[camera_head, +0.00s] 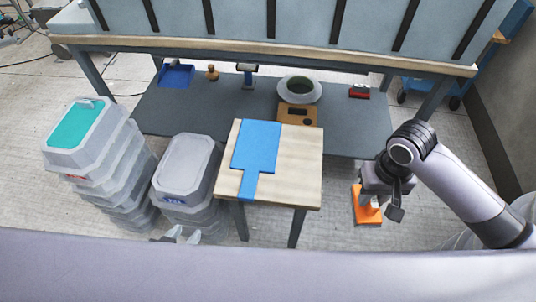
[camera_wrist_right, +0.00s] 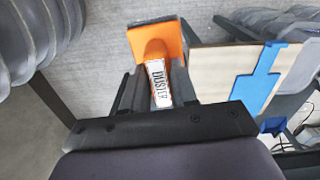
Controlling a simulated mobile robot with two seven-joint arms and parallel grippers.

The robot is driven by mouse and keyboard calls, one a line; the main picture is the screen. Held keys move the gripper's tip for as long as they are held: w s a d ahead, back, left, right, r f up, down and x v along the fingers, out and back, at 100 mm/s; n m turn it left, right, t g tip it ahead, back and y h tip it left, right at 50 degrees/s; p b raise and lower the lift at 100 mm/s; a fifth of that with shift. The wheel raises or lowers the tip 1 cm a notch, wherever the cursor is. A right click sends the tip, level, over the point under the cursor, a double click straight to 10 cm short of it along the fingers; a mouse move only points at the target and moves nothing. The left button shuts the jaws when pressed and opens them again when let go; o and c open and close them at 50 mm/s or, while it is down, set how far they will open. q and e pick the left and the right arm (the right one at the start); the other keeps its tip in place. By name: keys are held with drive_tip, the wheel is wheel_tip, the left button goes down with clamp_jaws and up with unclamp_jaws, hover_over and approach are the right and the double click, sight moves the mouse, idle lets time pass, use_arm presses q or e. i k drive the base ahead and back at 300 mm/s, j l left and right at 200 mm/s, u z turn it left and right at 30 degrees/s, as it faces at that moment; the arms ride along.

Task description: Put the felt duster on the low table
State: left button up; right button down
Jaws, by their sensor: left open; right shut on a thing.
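The felt duster (camera_head: 366,208) is orange, with a pale handle lettered DUSTER in the right wrist view (camera_wrist_right: 152,45). My right gripper (camera_wrist_right: 160,95) is shut on its handle and holds it over the floor, to the right of the low table (camera_head: 300,165). The low table has a pale wooden top and dark legs, and its top also shows in the right wrist view (camera_wrist_right: 220,70). A flat blue paddle shape (camera_head: 256,148) covers the left part of the top; its right part is bare. My left gripper (camera_head: 180,236) shows only partly at the bottom edge, open and empty.
Stacked grey tubs (camera_head: 185,165) stand left of the low table, and a taller stack (camera_head: 100,150) farther left has a teal top.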

sight(300, 173)
drive_tip(key=l+u, duration=0.35)
drive_tip(key=i+l+u, duration=0.1)
drive_tip(key=u, duration=0.25)
drive_tip(key=l+u, duration=0.4)
drive_tip(key=l, duration=0.25)
drive_tip(key=l+u, duration=0.4)
drive_tip(key=l, duration=0.25)
